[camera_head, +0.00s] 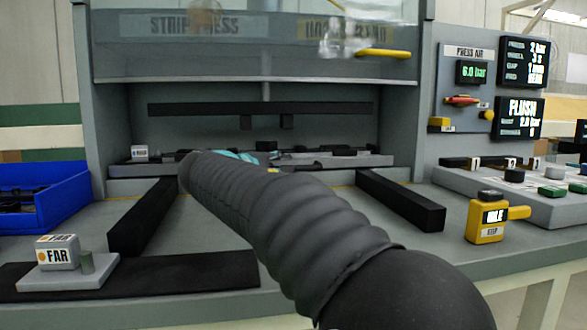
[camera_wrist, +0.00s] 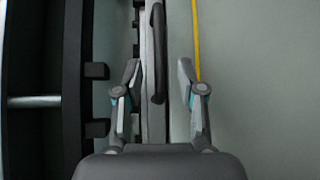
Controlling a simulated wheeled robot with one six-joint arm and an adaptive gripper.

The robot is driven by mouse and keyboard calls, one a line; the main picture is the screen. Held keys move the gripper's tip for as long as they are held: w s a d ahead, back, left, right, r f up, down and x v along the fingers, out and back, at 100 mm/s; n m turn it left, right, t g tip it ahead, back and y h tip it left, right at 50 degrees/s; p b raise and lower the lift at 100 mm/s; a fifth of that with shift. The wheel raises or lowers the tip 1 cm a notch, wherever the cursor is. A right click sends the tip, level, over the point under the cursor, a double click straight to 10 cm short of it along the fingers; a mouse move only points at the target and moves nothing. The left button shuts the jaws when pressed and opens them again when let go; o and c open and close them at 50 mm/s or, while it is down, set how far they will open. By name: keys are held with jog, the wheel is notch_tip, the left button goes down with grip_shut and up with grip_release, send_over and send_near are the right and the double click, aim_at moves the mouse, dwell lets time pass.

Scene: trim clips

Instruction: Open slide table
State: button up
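The slide table (camera_head: 375,160) is a grey plate with dark parts on it, inside the press opening in the head view. In the wrist view its front edge (camera_wrist: 148,120) runs up the picture, with a black bar handle (camera_wrist: 157,50) along it. My gripper (camera_wrist: 158,75) is open, with one finger on each side of the handle's line. The handle lies between and beyond the fingertips, and I cannot tell whether they touch it. In the head view my dark ribbed arm hides most of my gripper (camera_head: 245,157) and part of the slide table.
Black rails (camera_head: 400,200) run toward the front on both sides of the arm. A blue bin (camera_head: 45,195) stands at left, near a FAR block (camera_head: 58,255). A yellow device (camera_head: 487,222) and a button panel (camera_head: 545,195) are at right. A black crossbar (camera_head: 260,109) hangs above the slide table.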

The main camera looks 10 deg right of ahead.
jog(key=shift+x, duration=2.4)
grip_shut()
